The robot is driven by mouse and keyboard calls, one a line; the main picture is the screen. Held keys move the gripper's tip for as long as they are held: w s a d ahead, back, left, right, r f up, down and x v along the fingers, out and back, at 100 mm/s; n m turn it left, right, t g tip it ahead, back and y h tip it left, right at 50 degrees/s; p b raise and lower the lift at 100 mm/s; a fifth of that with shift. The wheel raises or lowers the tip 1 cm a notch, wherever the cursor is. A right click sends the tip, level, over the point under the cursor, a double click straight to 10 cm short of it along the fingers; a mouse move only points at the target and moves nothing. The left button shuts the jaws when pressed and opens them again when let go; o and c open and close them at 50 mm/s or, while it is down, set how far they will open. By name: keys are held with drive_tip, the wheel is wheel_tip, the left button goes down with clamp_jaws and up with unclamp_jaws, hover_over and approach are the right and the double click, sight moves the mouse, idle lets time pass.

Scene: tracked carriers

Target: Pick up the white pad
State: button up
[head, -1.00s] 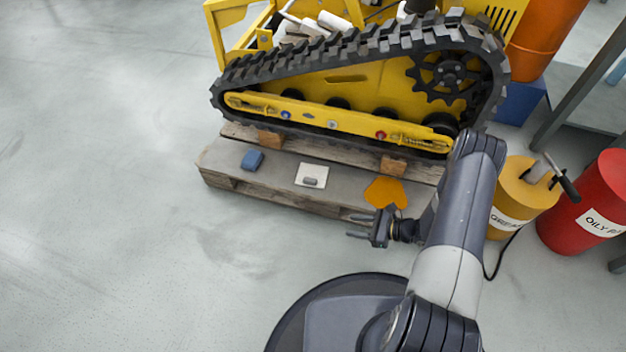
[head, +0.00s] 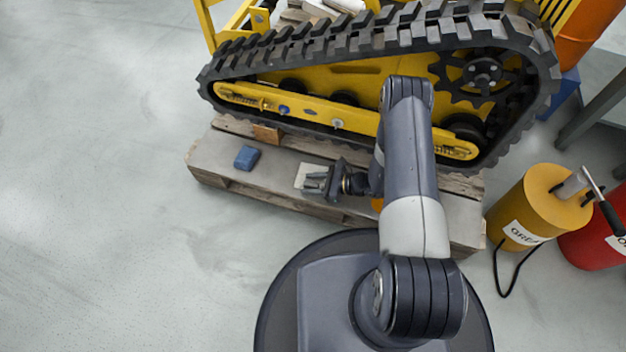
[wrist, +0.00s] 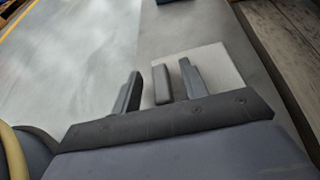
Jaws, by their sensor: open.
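The white pad (head: 301,170) lies flat on the wooden pallet (head: 222,160), partly hidden by my gripper (head: 309,183) in the head view. In the wrist view the pad (wrist: 222,62) shows pale, with a small grey grip-like block (wrist: 161,85) at its left part. My gripper (wrist: 160,70) is open, one finger to each side of the grey block. The gripper appears above the pad; I cannot tell whether the fingers touch it.
A blue block (head: 246,158) lies on the pallet left of the pad. An orange piece (head: 377,204) is mostly hidden under my arm. A yellow tracked carrier (head: 345,90) stands behind on the pallet. A yellow drum (head: 545,205) and a red drum (head: 597,245) stand right. Floor is clear left.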

clamp_jaws()
idle(0.4)
